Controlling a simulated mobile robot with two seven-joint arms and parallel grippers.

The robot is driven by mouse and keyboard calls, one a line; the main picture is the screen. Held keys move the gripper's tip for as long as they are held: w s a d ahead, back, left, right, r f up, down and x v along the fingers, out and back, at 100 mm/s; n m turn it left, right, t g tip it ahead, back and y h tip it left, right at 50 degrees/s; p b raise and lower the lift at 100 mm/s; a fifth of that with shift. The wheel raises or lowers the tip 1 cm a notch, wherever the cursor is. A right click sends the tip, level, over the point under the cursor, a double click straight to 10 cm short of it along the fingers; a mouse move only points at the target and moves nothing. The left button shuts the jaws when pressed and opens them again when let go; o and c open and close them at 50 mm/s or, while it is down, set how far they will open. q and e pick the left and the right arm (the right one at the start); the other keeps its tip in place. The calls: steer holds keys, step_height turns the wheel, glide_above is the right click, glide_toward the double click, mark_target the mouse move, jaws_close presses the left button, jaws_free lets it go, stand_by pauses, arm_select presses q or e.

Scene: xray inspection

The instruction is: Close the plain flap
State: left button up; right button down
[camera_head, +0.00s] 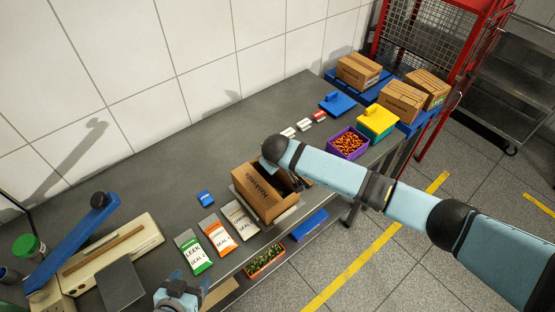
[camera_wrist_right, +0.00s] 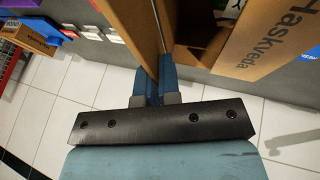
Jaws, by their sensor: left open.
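The brown carton (camera_head: 250,199), printed "Haskveda", stands open on the bench in the head view. In the right wrist view its printed panel (camera_wrist_right: 268,38) is at the right, beside its open inside. A plain brown flap (camera_wrist_right: 128,22) rises left of the opening there. My right gripper (camera_wrist_right: 158,92) has its fingers together at the lower end of this flap; whether they touch it is unclear. My left gripper (camera_head: 178,285) is open and empty at the bottom edge, apart from the carton.
Leek (camera_head: 194,254), orange (camera_head: 221,236) and pale (camera_head: 240,218) seal packets lie left of the carton. A sealing machine (camera_head: 110,253) is farther left. A purple bin (camera_head: 348,144), a yellow-topped box (camera_head: 377,121) and closed cartons (camera_head: 358,70) stand right. Bench behind the carton is mostly clear.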

arm_select(q)
steer(key=shift+r, duration=0.1)
arm_select(e)
steer(key=shift+a, duration=0.1)
arm_select(q)
steer(key=shift+f+b, duration=0.3)
steer(key=shift+b, duration=0.05)
steer(key=shift+m+b, duration=0.3)
arm_select(e)
steer(key=t+h, duration=0.1)
steer(key=s+a+f+t+h, duration=0.1)
steer(key=a+f+n+t+h, duration=0.1)
steer(key=h, duration=0.1)
steer(key=shift+s, duration=0.3)
arm_select(q)
steer(key=shift+s+f+b, duration=0.15)
steer(key=shift+f+b, duration=0.15)
steer(key=shift+f, duration=0.1)
arm_select(e)
steer(key=shift+a+n+t+h, duration=0.1)
steer(key=shift+n+t+h, duration=0.25)
steer(key=shift+t, duration=0.35)
arm_select(q)
steer(key=shift+r, duration=0.1)
arm_select(e)
steer(key=c, duration=1.3)
jaws_free()
arm_select(q)
steer(key=shift+w, duration=0.2)
